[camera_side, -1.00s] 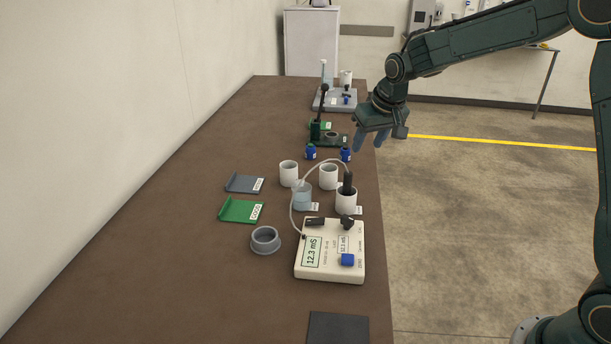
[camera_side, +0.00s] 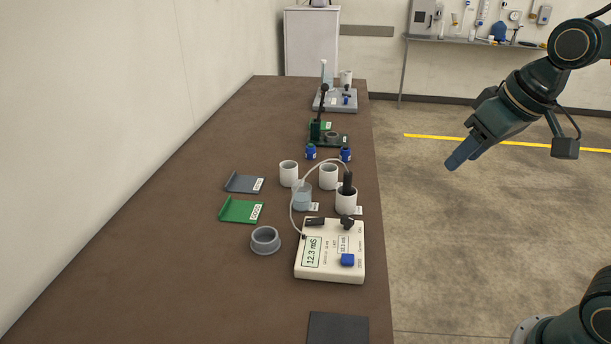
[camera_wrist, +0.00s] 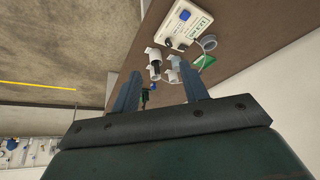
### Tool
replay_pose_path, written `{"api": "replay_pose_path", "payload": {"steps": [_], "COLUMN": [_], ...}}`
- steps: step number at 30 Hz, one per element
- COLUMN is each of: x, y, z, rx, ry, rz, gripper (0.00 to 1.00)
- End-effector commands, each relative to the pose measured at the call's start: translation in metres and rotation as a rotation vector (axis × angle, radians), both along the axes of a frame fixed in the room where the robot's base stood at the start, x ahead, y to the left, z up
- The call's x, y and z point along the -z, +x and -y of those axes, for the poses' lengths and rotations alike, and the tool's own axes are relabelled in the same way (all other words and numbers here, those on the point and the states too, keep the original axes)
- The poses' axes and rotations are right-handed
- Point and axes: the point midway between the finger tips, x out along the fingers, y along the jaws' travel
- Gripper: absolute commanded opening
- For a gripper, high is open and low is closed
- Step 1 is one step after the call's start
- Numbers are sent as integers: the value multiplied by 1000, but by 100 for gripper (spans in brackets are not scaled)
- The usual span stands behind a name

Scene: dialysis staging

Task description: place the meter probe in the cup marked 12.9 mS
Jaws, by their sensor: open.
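The meter probe (camera_side: 348,181) is a dark rod on a pale cable. It stands upright in a white cup (camera_side: 346,203) near the bench's right edge; the small tag beside that cup is too small to read. The beige meter (camera_side: 329,262) in front shows 12.3 mS on its display. The probe also shows in the wrist view (camera_wrist: 156,69), beyond my fingers. My gripper (camera_side: 456,161) is out over the floor, right of the bench, well apart from the probe. In the wrist view my gripper (camera_wrist: 160,92) has its fingers spread with nothing between them.
Two white cups (camera_side: 289,174) (camera_side: 328,178) and a clear beaker (camera_side: 302,197) stand close to the probe's cup. A grey ring (camera_side: 265,240), green tray (camera_side: 240,211) and grey tray (camera_side: 245,184) lie left. Blue-capped bottles (camera_side: 311,152) stand behind. The bench's left side is clear.

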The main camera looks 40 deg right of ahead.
Motion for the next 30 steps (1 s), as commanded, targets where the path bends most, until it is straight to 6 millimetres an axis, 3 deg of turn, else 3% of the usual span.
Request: {"api": "replay_pose_path", "payload": {"steps": [6,12,30], "x": [9,19,22], "y": [-53,-80,-87], "z": [-7,-10,-10], "rx": [-40,-62,-68], "ry": [-4,-7,-8], "rz": [18,24,24], "gripper": [44,44,44]}}
